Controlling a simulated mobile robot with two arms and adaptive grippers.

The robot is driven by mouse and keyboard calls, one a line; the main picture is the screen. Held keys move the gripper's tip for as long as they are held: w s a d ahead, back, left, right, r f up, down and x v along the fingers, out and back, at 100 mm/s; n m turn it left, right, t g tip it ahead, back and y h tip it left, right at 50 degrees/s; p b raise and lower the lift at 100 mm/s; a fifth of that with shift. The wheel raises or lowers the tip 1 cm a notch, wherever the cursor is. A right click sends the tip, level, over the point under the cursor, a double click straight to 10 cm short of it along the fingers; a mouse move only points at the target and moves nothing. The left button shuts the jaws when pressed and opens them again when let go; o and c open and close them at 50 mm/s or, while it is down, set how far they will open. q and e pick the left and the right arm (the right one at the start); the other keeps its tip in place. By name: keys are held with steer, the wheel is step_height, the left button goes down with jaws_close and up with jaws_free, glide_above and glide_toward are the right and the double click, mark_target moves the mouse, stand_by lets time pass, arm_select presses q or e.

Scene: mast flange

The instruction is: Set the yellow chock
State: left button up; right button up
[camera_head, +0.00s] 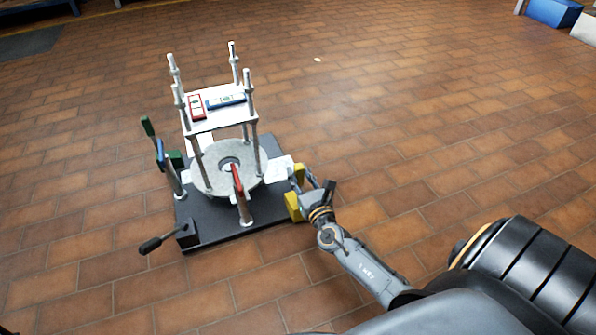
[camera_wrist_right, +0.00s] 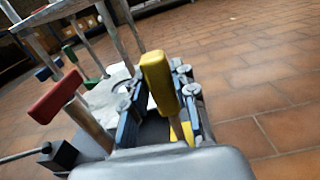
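The yellow lever handle (camera_wrist_right: 160,80) stands tilted on a pale stem in the right wrist view, with a low yellow part (camera_wrist_right: 181,134) near its foot. In the head view, yellow parts (camera_head: 293,206) show at the right edge of the flange fixture; I cannot tell there which is handle or chock. My right gripper (camera_head: 310,186) is beside them. In the wrist view, the fingers of this gripper (camera_wrist_right: 158,100) are apart, one on each side of the yellow handle's stem. Contact cannot be made out. My left gripper is out of view.
A dark base plate (camera_head: 215,232) carries a grey round flange (camera_head: 208,182) and white posts with an upper plate. Red (camera_head: 237,178), blue (camera_head: 160,153) and green (camera_head: 148,127) handles stand around it. A black lever (camera_head: 151,245) sticks out front left. The surrounding tiled floor is clear.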

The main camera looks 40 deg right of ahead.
steer(key=shift+o, duration=1.3)
steer(key=shift+s, duration=0.1)
steer(key=v, duration=1.2)
steer(key=shift+r, duration=0.1)
